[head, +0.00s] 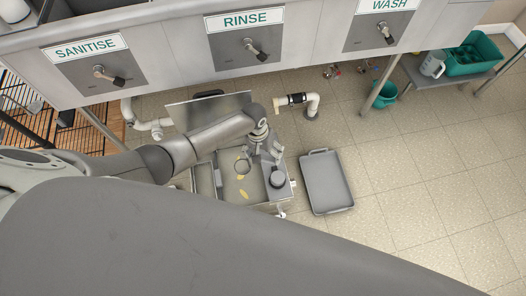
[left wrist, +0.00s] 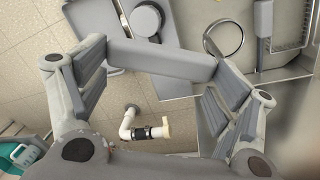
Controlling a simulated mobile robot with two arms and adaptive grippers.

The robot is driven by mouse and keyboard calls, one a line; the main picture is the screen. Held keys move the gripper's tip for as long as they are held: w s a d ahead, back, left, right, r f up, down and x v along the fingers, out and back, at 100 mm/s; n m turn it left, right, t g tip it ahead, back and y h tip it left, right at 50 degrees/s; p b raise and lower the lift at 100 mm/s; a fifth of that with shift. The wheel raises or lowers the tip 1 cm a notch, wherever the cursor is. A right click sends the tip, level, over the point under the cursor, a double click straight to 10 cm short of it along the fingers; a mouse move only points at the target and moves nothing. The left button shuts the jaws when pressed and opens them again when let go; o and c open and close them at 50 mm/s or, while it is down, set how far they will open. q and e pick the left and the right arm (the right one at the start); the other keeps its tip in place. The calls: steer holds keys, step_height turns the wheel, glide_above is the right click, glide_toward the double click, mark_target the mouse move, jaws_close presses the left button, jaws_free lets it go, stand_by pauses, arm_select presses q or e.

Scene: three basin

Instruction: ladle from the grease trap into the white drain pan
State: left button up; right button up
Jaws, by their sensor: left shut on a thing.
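The grease trap (head: 258,196) is an open metal box on the floor, with yellow patches floating in it. A thin ring (head: 242,167), perhaps the ladle's bowl rim, shows over the trap; it also shows in the left wrist view (left wrist: 223,38). My left gripper (head: 264,146) is above the trap's far side. In the left wrist view its fingers are shut on a grey bar (left wrist: 162,59), apparently the ladle handle; its join to the ring is unclear. The drain pan (head: 327,182) looks grey, is empty and lies right of the trap. My right gripper is not in view.
A metal plate (head: 207,110) leans behind the trap. The labelled basins (head: 245,45) overhang the back. Floor right of the pan is clear.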

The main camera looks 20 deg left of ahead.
arm_select(q)
steer(key=shift+d+f+y, duration=0.35)
steer(key=shift+d+y, duration=0.15)
steer(key=shift+d, duration=0.3)
steer(key=shift+d+f+y, duration=0.4)
steer(key=shift+d, duration=0.3)
steer(key=shift+r, duration=0.2)
stand_by(0.4)
